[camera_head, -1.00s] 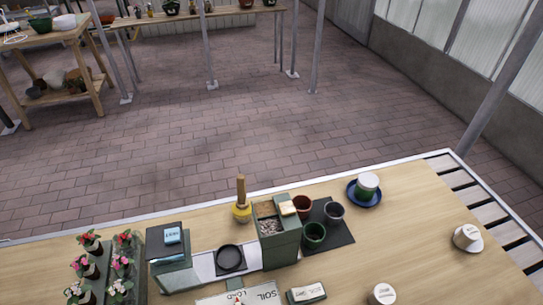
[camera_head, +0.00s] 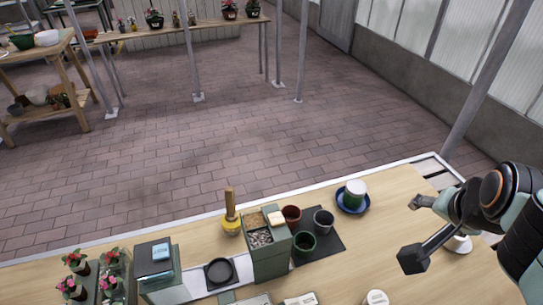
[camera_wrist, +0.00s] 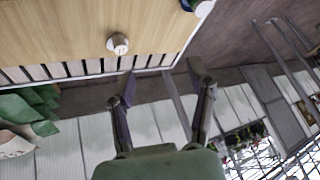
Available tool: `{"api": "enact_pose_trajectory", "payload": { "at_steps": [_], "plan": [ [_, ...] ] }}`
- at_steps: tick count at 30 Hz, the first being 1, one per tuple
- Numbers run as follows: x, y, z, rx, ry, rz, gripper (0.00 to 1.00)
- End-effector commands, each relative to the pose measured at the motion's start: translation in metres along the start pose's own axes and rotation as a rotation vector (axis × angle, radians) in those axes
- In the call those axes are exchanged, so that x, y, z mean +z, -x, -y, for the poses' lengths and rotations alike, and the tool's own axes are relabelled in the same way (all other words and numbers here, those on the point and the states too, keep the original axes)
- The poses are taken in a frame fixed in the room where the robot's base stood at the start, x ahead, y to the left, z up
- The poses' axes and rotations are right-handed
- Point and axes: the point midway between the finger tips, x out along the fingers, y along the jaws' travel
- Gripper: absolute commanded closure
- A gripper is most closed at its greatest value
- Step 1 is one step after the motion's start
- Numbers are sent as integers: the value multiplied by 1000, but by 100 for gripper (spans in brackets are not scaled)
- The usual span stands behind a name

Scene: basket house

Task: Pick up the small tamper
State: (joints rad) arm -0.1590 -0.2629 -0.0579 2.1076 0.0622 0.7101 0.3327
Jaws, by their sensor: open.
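An upright wooden-handled tool with a yellow base (camera_head: 230,218) stands near the far edge of the workbench in the head view, left of a green compartment box. It looks like a tamper, but I cannot tell whether it is the small one. My gripper (camera_head: 413,231) is open and empty over the right part of the bench, well to the right of this tool. Its two spread fingers also show in the wrist view (camera_wrist: 160,80), with nothing between them. The wooden-handled tool does not show in the wrist view.
The green box (camera_head: 270,262) stands beside several pots on a dark mat (camera_head: 332,243). A white-topped green pot (camera_head: 355,190) sits in a blue saucer. A white cup-like object (camera_wrist: 118,44) is near the slatted bench end. Potted flowers (camera_head: 75,260) stand at left. The right-centre bench is mostly clear.

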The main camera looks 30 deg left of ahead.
Motion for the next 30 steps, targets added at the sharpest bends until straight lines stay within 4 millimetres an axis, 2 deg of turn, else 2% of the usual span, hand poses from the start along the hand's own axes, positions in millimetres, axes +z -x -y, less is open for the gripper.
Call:
{"api": "enact_pose_trajectory", "payload": {
  "at_steps": [1,3,5,7,8,9,11,12,14,15,18,21,24,30],
  "plan": [
    [-20,-14,25,-20,8,-27,46],
    [-42,-34,65,-52,21,-71,46],
    [-52,-56,108,-81,48,-98,46],
    [-47,-85,166,-117,104,-115,46],
    [-39,-98,192,-131,137,-117,46],
    [-23,-115,225,-148,185,-115,46],
    [14,-138,270,-167,272,-99,46],
    [44,-152,294,-175,335,-78,46],
    [92,-169,321,-180,426,-40,46],
    [121,-177,331,-179,478,-16,46],
    [173,-189,341,-173,571,29,46],
    [198,-188,348,-183,616,45,46],
    [204,-194,352,-188,625,46,46],
    [207,-226,357,-188,625,47,46]
  ]
}}
